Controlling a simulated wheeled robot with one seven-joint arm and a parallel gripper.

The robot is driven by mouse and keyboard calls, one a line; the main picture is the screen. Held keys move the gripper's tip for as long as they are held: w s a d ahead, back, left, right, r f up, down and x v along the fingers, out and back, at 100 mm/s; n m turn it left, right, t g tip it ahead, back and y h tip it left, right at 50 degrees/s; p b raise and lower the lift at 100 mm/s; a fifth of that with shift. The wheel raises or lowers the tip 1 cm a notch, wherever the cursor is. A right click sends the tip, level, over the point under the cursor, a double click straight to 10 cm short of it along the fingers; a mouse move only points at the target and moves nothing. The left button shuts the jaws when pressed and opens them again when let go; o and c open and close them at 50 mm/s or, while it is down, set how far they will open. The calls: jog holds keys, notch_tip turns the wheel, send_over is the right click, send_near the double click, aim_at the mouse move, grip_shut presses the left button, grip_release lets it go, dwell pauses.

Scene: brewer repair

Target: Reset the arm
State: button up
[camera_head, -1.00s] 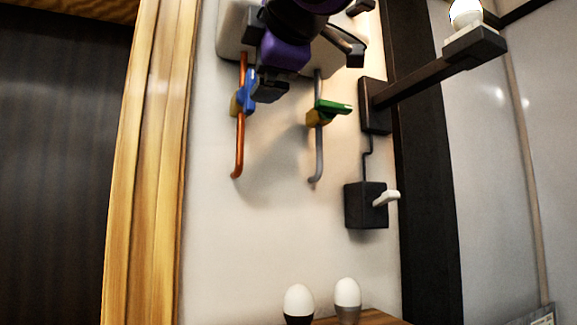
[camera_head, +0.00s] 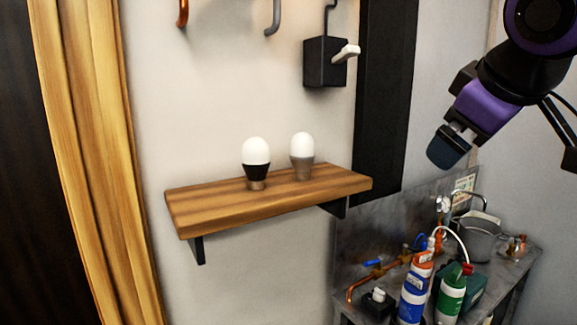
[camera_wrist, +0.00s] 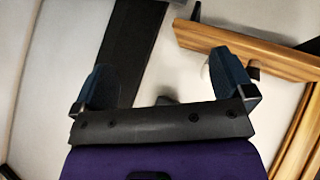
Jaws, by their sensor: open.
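My gripper (camera_head: 450,147) is at the upper right of the head view, in front of the grey wall and above the metal workbench. It holds nothing.
A wooden shelf (camera_head: 270,203) carries a black-based bulb (camera_head: 256,162) and a grey-based bulb (camera_head: 302,155). A black switch box (camera_head: 324,63) is on the wall above. The workbench (camera_head: 500,262) holds several items, including a blue bottle (camera_head: 413,290), a green bottle (camera_head: 451,292) and a grey bucket (camera_head: 478,238).

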jog(key=s+d+f+m+g, duration=0.2)
jog(key=s+d+f+m, duration=0.1)
jog(key=f, duration=0.3)
jog(key=s+d+f+m+g+y, duration=0.1)
jog(key=s+d+f+m, duration=0.2)
jog(key=s+f, duration=0.3)
jog(key=shift+s+d+f+m+g, duration=0.25)
jog(key=shift+d+f+m+g, duration=0.15)
jog(key=shift+f, duration=0.25)
